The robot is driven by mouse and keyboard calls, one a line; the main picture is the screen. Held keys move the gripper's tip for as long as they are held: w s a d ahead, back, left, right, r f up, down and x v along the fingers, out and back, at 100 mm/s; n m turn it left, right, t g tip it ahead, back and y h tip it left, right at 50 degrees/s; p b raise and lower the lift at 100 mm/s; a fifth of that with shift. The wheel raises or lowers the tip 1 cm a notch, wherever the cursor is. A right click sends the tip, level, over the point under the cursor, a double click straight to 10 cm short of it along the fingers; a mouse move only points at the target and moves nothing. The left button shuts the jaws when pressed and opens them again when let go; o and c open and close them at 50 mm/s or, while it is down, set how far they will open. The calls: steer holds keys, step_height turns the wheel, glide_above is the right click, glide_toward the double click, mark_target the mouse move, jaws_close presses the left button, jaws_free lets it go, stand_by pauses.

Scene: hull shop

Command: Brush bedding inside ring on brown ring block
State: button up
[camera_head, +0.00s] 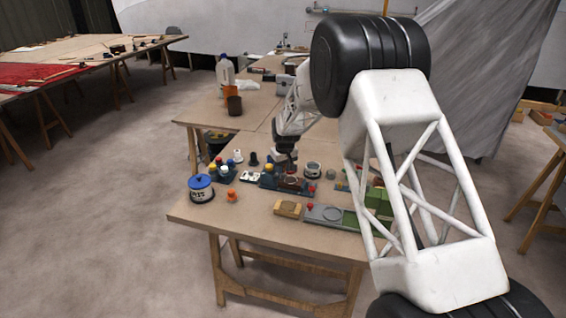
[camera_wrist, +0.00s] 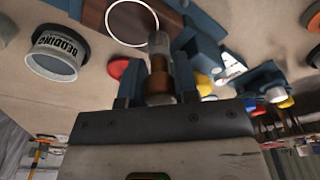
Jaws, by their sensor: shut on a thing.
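My gripper (camera_wrist: 157,90) is shut on a small brush (camera_wrist: 159,66) with a brown part and a pale silvery part, between its two dark fingers. In the head view my gripper (camera_head: 284,158) is over the blue fixture, and the brush is too small to make out. The brown ring block (camera_wrist: 95,14) sits in the blue fixture and bears a thin white ring (camera_wrist: 132,22). The brush end shows beside the ring's lower right edge; I cannot tell whether it touches. The grey tin marked BEDDING (camera_wrist: 57,52) stands apart, left of the brush in the wrist view.
A blue-lidded tin (camera_head: 201,188), an orange piece (camera_head: 232,196), a wooden block (camera_head: 288,209) and a grey tray (camera_head: 335,217) stand toward the table's front. A blue rack with coloured knobs (camera_head: 221,171) is at left.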

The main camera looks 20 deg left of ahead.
steer(key=shift+d+f, duration=0.15)
steer(key=shift+d, duration=3.05)
steer(key=shift+a, duration=3.1)
steer(key=shift+w+a, duration=0.1)
steer(key=shift+w, duration=0.4)
steer(key=shift+s+d, duration=0.1)
steer(key=shift+d, duration=3)
steer(key=shift+a, duration=3.2)
steer(key=shift+d+r, duration=0.1)
steer(key=shift+r, duration=3.95)
